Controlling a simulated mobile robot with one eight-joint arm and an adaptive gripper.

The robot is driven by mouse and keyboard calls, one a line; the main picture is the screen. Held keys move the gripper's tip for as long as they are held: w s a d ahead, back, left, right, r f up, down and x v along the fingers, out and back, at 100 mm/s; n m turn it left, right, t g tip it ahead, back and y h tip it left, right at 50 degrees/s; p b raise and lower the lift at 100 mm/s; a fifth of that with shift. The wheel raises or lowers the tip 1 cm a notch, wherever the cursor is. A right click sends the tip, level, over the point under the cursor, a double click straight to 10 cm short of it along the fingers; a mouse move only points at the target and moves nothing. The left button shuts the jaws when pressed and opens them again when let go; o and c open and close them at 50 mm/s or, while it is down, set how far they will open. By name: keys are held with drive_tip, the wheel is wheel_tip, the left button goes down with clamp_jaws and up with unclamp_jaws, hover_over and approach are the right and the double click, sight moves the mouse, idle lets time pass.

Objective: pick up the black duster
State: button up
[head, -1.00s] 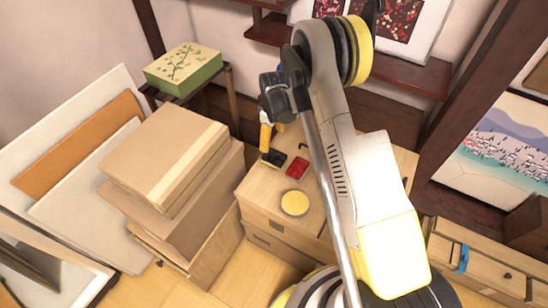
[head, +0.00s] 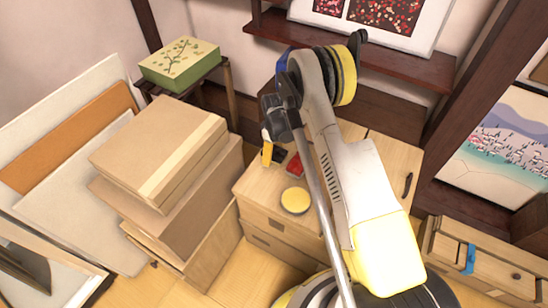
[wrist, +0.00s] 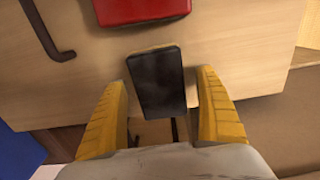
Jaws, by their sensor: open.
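The black duster (wrist: 157,82) lies on the light wooden cabinet top, its dark face up, with a thin pale edge at its far end. In the wrist view it sits between the two yellow fingers of my gripper (wrist: 166,82). The fingers are open, with a visible gap on both sides, wider on the right. In the head view my gripper (head: 267,152) is at the cabinet's back left, and the duster (head: 279,156) shows just right of a finger, partly hidden.
A red box-like item (wrist: 142,8) lies just beyond the duster. A round yellow item (head: 295,201) is nearer the cabinet's front. Stacked cardboard boxes (head: 165,150) stand left of the cabinet. A dark handle (wrist: 45,30) shows in the wrist view.

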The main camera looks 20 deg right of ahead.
sight(274, 151)
drive_tip(key=shift+r, duration=0.15)
drive_tip(key=c, duration=1.4)
drive_tip(key=shift+c, duration=0.2)
wheel_tip(274, 151, up, 5)
drive_tip(key=p, duration=0.3)
drive_tip(key=s+d+r+p, duration=0.1)
drive_tip(key=d, duration=0.2)
drive_tip(key=s+d+r+p, duration=0.1)
drive_tip(key=s+d+r, duration=0.1)
drive_tip(key=d, duration=0.1)
drive_tip(key=s+d+r+p, duration=0.1)
drive_tip(key=s+d+r, duration=0.1)
drive_tip(key=d, duration=0.1)
drive_tip(key=shift+s+r+p, duration=0.2)
drive_tip(key=shift+r+p, duration=0.05)
drive_tip(key=shift+p, duration=0.05)
drive_tip(key=shift+s+d+r, duration=0.25)
drive_tip(key=shift+s+d, duration=0.05)
drive_tip(key=shift+d, duration=0.2)
drive_tip(key=o, duration=0.5)
drive_tip(key=shift+c, duration=1.2)
